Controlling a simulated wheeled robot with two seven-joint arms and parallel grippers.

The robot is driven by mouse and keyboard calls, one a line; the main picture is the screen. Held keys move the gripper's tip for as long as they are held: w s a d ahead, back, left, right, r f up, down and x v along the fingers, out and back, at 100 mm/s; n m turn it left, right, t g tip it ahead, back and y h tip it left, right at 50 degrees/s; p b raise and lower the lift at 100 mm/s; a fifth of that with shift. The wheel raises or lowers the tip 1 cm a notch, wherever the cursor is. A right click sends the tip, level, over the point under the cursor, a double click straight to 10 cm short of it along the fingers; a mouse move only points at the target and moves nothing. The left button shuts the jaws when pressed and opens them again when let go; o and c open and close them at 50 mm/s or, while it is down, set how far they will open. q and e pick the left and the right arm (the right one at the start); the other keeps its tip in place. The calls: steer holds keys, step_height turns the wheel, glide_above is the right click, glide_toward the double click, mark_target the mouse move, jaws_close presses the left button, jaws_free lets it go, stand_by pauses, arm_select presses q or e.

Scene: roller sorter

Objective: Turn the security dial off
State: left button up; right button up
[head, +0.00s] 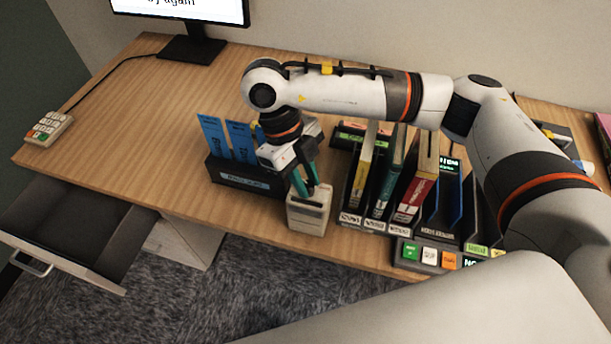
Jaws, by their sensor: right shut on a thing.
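A small beige box (308,214) with a label on its front stands at the front edge of the desk. My right gripper (308,190) comes down onto its top from above, with its teal fingers shut on what I take to be the security dial. The fingers hide the dial, so its setting cannot be read. My left gripper is not in view.
A black holder (245,180) with blue cards stands just left of the box. A rack (375,222) of upright cartridges is close on the right, with a button panel (430,257) beside it. A drawer (70,225) hangs open at left. The desk's left middle is clear.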

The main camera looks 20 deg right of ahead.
steer(key=o, duration=1)
steer(key=v, duration=1.2)
steer(key=shift+b, duration=0.3)
